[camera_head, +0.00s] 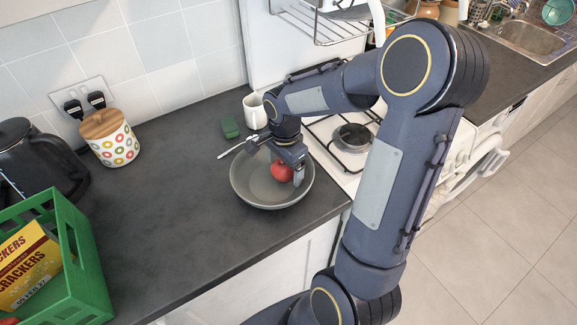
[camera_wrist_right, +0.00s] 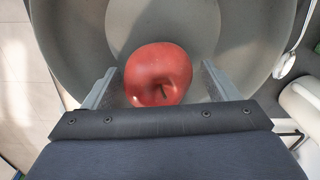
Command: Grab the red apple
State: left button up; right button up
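The red apple (camera_head: 282,171) lies in a grey bowl (camera_head: 241,187) on the dark counter. My right gripper (camera_head: 285,176) reaches down into the bowl with its fingers on either side of the apple. In the right wrist view the apple (camera_wrist_right: 157,72) sits between the two fingers of the right gripper (camera_wrist_right: 158,88). The fingers are spread. A gap shows between the apple and the right-hand finger; the left-hand finger is very close to it, and I cannot tell if they touch. My left gripper is not in view.
A white mug (camera_head: 255,111), a green sponge (camera_head: 230,127) and a spoon (camera_head: 236,148) are behind the bowl. The stove (camera_head: 338,165) is to its right. A canister (camera_head: 109,142), a black kettle (camera_head: 34,165) and a green crate (camera_head: 88,278) stand left. Counter between is clear.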

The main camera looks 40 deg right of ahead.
jog(key=c, duration=1)
jog(key=shift+r, duration=0.15)
